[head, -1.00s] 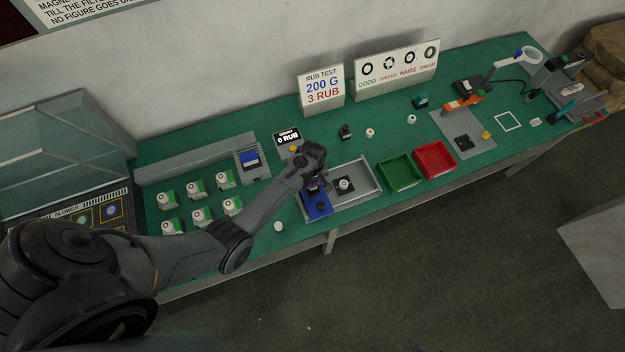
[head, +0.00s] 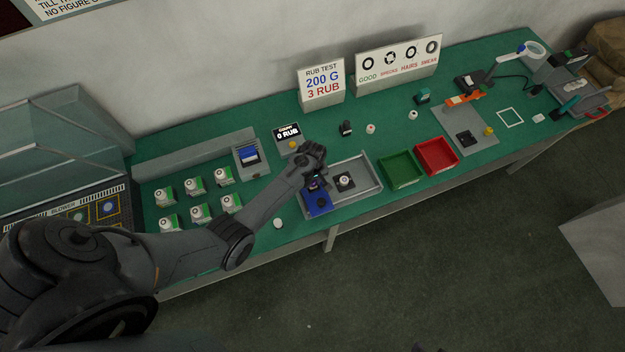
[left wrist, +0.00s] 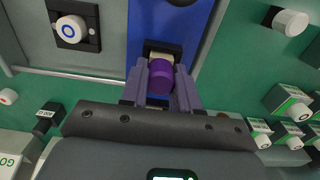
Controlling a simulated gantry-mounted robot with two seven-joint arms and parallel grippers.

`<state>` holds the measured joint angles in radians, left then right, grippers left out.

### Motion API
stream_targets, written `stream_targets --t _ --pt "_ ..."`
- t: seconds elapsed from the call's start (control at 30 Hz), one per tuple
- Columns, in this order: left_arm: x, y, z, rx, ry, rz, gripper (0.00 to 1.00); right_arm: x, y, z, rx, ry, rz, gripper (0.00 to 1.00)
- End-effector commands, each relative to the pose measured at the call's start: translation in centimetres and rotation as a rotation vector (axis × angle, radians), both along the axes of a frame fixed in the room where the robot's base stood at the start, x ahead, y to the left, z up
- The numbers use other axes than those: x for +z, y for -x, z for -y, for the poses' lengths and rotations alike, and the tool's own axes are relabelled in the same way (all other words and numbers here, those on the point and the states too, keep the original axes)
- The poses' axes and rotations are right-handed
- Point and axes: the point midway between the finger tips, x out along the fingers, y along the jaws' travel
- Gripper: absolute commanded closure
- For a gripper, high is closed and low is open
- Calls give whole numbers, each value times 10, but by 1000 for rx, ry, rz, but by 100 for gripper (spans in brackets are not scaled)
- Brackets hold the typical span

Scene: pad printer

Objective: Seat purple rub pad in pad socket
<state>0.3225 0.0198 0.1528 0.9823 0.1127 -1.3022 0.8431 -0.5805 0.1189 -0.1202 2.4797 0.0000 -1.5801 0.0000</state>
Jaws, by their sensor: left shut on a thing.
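The purple rub pad (left wrist: 161,78) shows in the left wrist view between the fingers of my left gripper (left wrist: 161,72), which is shut on it. A cream-coloured part and a dark recess (left wrist: 148,47) lie just beyond the pad, at the edge of the blue block (left wrist: 180,22). I cannot tell whether this recess is the pad socket or whether the pad touches it. In the head view my left gripper (head: 314,183) is over the back of the blue block (head: 318,204) and hides the pad. My right gripper is not in view.
A grey tray (head: 368,186) with a round white piece (head: 344,181) on a dark base adjoins the blue block. Green (head: 400,168) and red (head: 437,157) bins stand to the right. Several white pieces stand left of the arm. A lone white piece (head: 278,224) stands near the front edge.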

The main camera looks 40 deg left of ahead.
Motion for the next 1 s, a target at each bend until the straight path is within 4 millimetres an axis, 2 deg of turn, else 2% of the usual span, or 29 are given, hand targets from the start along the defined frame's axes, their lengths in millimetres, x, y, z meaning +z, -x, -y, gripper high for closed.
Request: stream_targets --t 0.87,0.9,1.0 --pt "-5 0 0 0 0 -1 100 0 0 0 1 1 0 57" --pt "-5 0 0 0 0 -1 63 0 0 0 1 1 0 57" --pt "-5 0 0 0 0 -1 48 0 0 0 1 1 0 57"
